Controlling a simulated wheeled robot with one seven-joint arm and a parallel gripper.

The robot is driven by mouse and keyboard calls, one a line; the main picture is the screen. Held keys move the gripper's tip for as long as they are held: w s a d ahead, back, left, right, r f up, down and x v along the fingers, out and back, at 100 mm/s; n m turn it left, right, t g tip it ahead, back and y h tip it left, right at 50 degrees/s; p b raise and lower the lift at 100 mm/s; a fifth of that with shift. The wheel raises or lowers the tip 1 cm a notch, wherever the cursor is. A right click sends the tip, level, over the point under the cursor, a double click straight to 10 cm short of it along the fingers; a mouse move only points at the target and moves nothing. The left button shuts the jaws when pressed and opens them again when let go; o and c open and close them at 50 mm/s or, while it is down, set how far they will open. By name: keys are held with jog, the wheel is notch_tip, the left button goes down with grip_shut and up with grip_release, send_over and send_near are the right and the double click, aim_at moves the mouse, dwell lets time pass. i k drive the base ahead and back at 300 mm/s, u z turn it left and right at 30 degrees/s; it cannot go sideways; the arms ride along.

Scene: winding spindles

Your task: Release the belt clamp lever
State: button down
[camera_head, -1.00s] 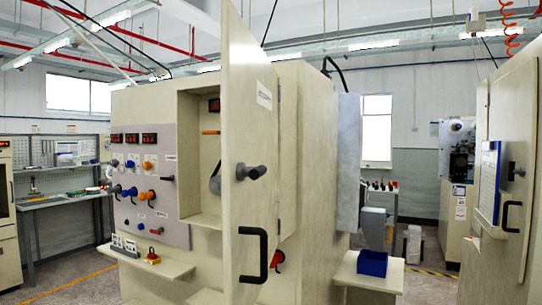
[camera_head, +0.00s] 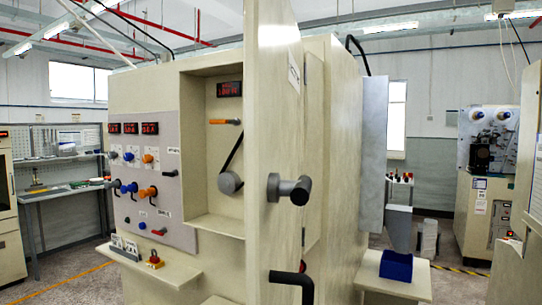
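An open cabinet (camera_head: 184,93) in the machine shows a short orange-handled lever (camera_head: 225,121), lying about level on the back wall. It may be the belt clamp lever; no label on it is readable. Below it a black belt (camera_head: 233,152) slants down to a grey round pulley (camera_head: 230,182). The cabinet door (camera_head: 272,120) stands open, nearly edge-on to me, with a grey knob handle (camera_head: 289,188) and a black pull handle (camera_head: 292,283). My gripper is not in view.
Left of the cabinet is a grey panel (camera_head: 145,205) with red displays, knobs and orange and blue handles. A shelf (camera_head: 175,262) juts out below it. The open door stands right of the opening. A blue bin (camera_head: 396,266) sits on a side ledge at right.

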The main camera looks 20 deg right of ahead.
aim_at(219, 122)
jog(key=u, duration=0.05)
jog(key=k, duration=0.5)
jog(key=u, duration=1.45)
jog(key=i, duration=1.25)
jog(key=z, duration=2.45)
jog(key=i, duration=0.3)
jog(key=u, duration=0.1)
